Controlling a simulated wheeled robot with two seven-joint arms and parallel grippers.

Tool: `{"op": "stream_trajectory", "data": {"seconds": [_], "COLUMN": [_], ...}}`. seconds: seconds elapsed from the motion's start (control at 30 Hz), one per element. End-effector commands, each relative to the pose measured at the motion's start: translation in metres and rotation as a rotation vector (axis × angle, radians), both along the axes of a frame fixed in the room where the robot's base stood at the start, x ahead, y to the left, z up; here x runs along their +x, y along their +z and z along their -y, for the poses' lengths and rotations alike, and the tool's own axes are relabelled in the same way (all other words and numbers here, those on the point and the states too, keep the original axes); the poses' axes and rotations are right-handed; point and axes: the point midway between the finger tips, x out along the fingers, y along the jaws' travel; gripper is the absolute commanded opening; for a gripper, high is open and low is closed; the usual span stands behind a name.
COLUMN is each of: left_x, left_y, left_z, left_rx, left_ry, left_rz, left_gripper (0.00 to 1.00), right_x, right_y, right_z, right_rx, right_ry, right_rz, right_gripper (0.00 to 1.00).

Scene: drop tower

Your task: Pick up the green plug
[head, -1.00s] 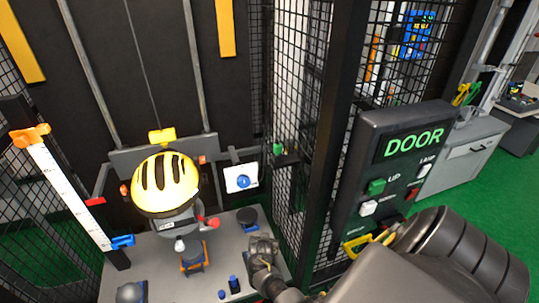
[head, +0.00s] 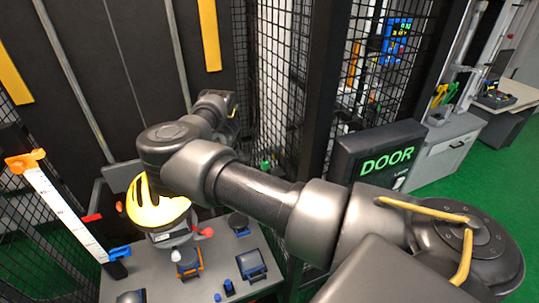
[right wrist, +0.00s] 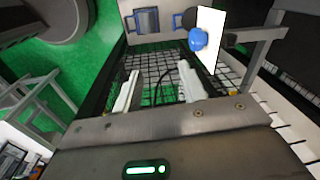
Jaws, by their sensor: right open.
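The green plug (head: 265,164) shows as a small green patch beside the mesh wall, just right of my right forearm in the head view. My arm and the dark frame partly crowd it. I cannot pick it out in the right wrist view. My right gripper (right wrist: 158,86) is open and empty, its two pale fingers apart with mesh and green floor behind them. In the head view my right arm crosses in front of the yellow helmet and bends back toward the rear wall, and its fingertips cannot be made out. My left gripper is not in view.
The yellow helmet (head: 160,211) stands over the grey table (head: 200,275). A blue knob (right wrist: 198,39) on a white panel (right wrist: 211,27) is near the right finger. A black mesh wall (head: 280,100) and the DOOR box (head: 375,150) stand to the right.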

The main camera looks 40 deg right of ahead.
Motion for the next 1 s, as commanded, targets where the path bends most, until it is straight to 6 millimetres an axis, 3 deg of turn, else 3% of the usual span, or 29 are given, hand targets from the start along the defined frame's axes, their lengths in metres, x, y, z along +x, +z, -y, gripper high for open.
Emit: {"op": "stream_trajectory", "data": {"seconds": [0.03,0.1,0.2,0.33,0.43,0.57,1.0], "left_x": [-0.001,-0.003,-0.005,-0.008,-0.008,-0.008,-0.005], "left_y": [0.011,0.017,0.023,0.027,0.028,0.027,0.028], "left_z": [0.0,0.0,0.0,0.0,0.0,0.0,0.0], "left_rx": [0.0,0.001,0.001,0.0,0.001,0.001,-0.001], "left_ry": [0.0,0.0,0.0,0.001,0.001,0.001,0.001], "left_rz": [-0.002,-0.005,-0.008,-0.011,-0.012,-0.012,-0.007], "left_gripper": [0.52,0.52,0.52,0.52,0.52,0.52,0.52], "right_x": [-0.007,-0.026,-0.056,-0.084,-0.094,-0.097,-0.09], "right_y": [0.049,0.099,0.153,0.191,0.201,0.201,0.149], "right_z": [0.01,0.022,0.032,0.036,0.036,0.037,0.037], "right_rx": [-0.026,-0.058,-0.077,-0.074,-0.07,-0.07,-0.072], "right_ry": [-0.026,-0.06,-0.102,-0.135,-0.145,-0.146,-0.128], "right_rz": [-0.002,-0.029,-0.068,-0.102,-0.115,-0.12,-0.12], "right_gripper": [0.41,0.41,0.41,0.41,0.41,0.41,0.41]}}
